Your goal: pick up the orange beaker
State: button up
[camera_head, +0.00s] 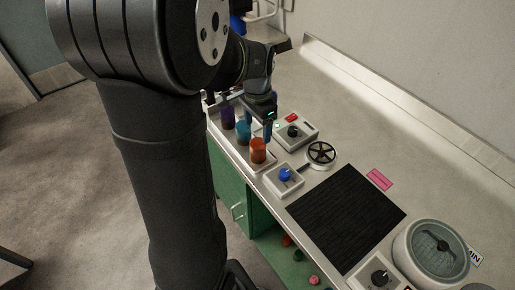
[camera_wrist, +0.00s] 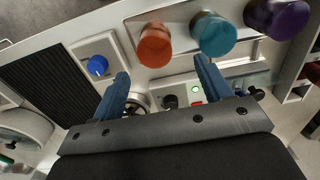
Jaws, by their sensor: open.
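The orange beaker (camera_head: 258,150) stands upright at the near end of a row on a light tray, by the bench's front edge. It also shows at the top of the wrist view (camera_wrist: 154,46). A teal beaker (camera_wrist: 213,35) stands beside it, then a purple one (camera_wrist: 278,17). My gripper (camera_wrist: 160,70) is open and empty, its two blue fingers apart. In the wrist view the orange beaker lies beyond the fingertips, between their lines, and does not appear to touch them. In the head view my gripper (camera_head: 268,128) is behind the beakers; its fingers are partly hidden.
A blue-knob box (camera_head: 284,180), a box with a black knob and red label (camera_head: 296,131) and a round black-spoked wheel (camera_head: 321,153) sit close by. A black mat (camera_head: 347,217) and a round dial gauge (camera_head: 437,246) lie farther right. Green cabinetry is below.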

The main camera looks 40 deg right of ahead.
aim_at(258, 143)
notch_tip(258, 143, down, 3)
jog(key=shift+f, duration=0.2)
jog(key=shift+s+a+f, duration=0.1)
jog(key=shift+s+f, duration=0.1)
jog(key=shift+f, duration=1.15)
jog(key=shift+s+a+f, duration=0.1)
jog(key=shift+s+f, duration=0.05)
jog(key=shift+f, duration=1.2)
jog(key=shift+c, duration=0.4)
jog(key=c, duration=1)
